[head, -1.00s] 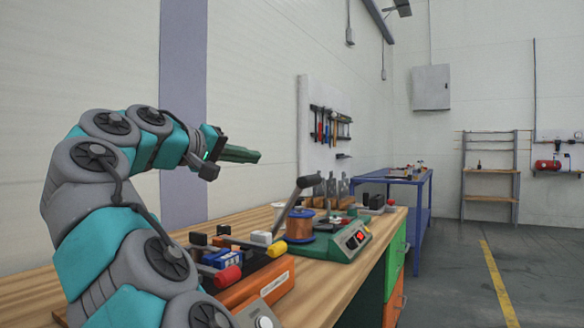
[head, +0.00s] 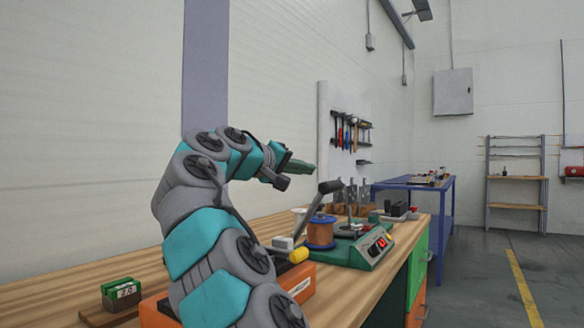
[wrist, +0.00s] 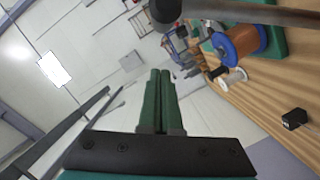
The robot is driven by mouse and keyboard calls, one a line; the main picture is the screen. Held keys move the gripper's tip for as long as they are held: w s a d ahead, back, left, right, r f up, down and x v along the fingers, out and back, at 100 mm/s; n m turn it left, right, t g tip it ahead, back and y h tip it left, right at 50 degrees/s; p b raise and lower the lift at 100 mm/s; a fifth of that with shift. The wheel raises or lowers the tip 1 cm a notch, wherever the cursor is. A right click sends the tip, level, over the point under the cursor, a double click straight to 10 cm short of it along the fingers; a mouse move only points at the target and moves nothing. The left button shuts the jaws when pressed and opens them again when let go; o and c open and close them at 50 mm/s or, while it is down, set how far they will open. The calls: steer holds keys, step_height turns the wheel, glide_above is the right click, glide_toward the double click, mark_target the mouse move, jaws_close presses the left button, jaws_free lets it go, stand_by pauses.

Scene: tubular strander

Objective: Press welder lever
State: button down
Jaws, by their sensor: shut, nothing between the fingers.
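The lever (head: 315,209) stands tilted up to the right, with a dark grip at its top. Its lower end is near the orange welder unit (head: 302,284), which my arm partly hides in the head view. In the wrist view the lever (wrist: 255,14) is a grey bar across the top right, with its dark grip at the top middle. My gripper (head: 312,168) is shut and empty, its green fingers pointing right. It appears above and left of the lever's grip, apart from it. The shut fingers show in the wrist view (wrist: 158,100).
A green block marked 2.0 (head: 123,292) is at the left. A blue table (head: 440,195) is beyond.

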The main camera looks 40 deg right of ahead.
steer(key=shift+s+d+f+b, duration=0.25)
steer(key=shift+s+f, duration=0.3)
steer(key=shift+s, duration=0.2)
steer(key=shift+s+d+f+b, duration=0.15)
steer(key=shift+s+f+b, duration=0.1)
steer(key=shift+s+f, duration=0.4)
steer(key=shift+r, duration=0.1)
steer(key=shift+s, duration=0.1)
